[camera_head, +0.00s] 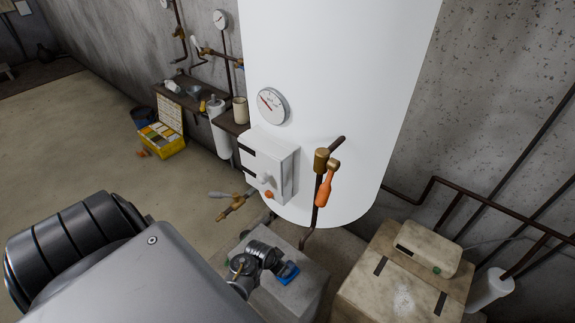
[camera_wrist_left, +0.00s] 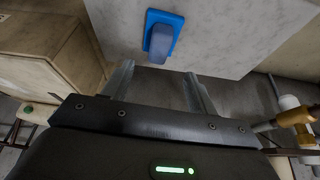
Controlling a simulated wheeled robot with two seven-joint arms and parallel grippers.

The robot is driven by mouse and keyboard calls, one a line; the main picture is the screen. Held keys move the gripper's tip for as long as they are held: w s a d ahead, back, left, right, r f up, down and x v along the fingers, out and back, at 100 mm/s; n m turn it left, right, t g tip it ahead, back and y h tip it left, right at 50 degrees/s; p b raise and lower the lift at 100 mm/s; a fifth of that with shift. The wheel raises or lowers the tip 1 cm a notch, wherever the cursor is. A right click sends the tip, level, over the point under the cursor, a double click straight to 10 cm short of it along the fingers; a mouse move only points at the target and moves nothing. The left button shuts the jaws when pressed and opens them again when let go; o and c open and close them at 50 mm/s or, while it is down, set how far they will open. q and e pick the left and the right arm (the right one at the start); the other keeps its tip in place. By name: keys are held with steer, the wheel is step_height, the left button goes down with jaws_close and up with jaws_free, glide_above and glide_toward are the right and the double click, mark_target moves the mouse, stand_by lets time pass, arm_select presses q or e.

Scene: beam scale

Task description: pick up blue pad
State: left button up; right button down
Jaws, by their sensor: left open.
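The blue pad (camera_head: 289,275) lies on the pale top of a grey block (camera_head: 302,295) in the lower middle of the head view. In the left wrist view the blue pad (camera_wrist_left: 152,18) is a bright blue plate with a darker grey-blue raised part on it. My left gripper (camera_wrist_left: 160,70) is open, its two metal fingers apart with nothing between them. The pad is just beyond the fingertips, and I see no contact. In the head view my left arm reaches in from the lower left and hides part of the block's top. My right gripper is not in view.
A white tank (camera_head: 330,70) with a gauge (camera_head: 272,105), a control box (camera_head: 268,165) and an orange-handled valve (camera_head: 325,187) stands behind the block. A beige box (camera_head: 400,280) is at the right. A yellow organizer (camera_head: 163,143) sits on the open floor at left.

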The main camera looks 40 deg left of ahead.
arm_select(q)
steer(key=b+x, duration=0.2)
steer(key=x, duration=0.2)
steer(key=shift+f+b, duration=0.2)
steer(key=shift+b, duration=0.1)
steer(key=shift+w+f+b, duration=0.15)
steer(key=shift+f+b, duration=0.05)
steer(key=shift+b, duration=0.15)
steer(key=b+x, duration=0.5)
steer(key=b, duration=0.2)
steer(key=shift+w+f, duration=0.15)
steer(key=c, duration=1.1)
